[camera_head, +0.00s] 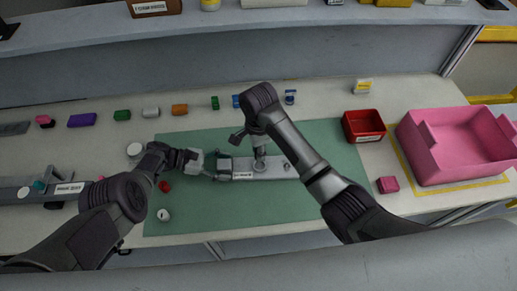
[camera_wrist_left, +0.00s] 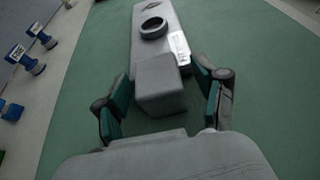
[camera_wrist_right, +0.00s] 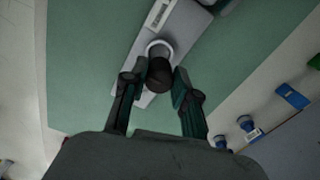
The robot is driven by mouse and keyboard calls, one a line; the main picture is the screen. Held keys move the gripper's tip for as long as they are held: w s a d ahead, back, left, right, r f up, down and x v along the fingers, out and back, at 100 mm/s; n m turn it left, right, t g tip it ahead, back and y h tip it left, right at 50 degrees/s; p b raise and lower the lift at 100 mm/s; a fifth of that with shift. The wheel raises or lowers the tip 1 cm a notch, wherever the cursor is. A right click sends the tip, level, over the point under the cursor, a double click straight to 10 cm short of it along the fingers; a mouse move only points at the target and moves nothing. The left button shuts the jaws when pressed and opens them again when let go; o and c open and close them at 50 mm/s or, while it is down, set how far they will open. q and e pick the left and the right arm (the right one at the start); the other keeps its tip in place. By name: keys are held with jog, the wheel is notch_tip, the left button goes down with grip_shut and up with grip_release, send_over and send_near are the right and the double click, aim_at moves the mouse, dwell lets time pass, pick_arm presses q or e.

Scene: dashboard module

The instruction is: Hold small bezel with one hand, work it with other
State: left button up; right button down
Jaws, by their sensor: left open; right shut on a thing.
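A long light-grey labelled piece, apparently the small bezel (camera_head: 278,168), lies flat on the green mat. In the left wrist view it has a dark ring (camera_wrist_left: 153,28) and a white label (camera_wrist_left: 181,46). A grey block (camera_wrist_left: 160,86) is at its near end. My left gripper (camera_head: 222,167) is open, with its fingers (camera_wrist_left: 163,98) on either side of that block and gaps showing. My right gripper (camera_head: 259,158) is above the piece, shut on a dark round knob (camera_wrist_right: 160,75) beside a pale ring (camera_wrist_right: 160,48) on it. The knob's lower part is hidden.
The green mat (camera_head: 320,205) has free room in front of the piece. A red bin (camera_head: 363,137) and a pink crate (camera_head: 455,160) stand at the right. Several small coloured parts line the back. A white round part (camera_head: 163,215) and a red part (camera_head: 165,186) lie at the left.

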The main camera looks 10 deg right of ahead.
pick_arm(q)
jog(key=shift+a, duration=0.1)
jog(key=v, duration=1.2)
jog(key=shift+s+f, duration=0.1)
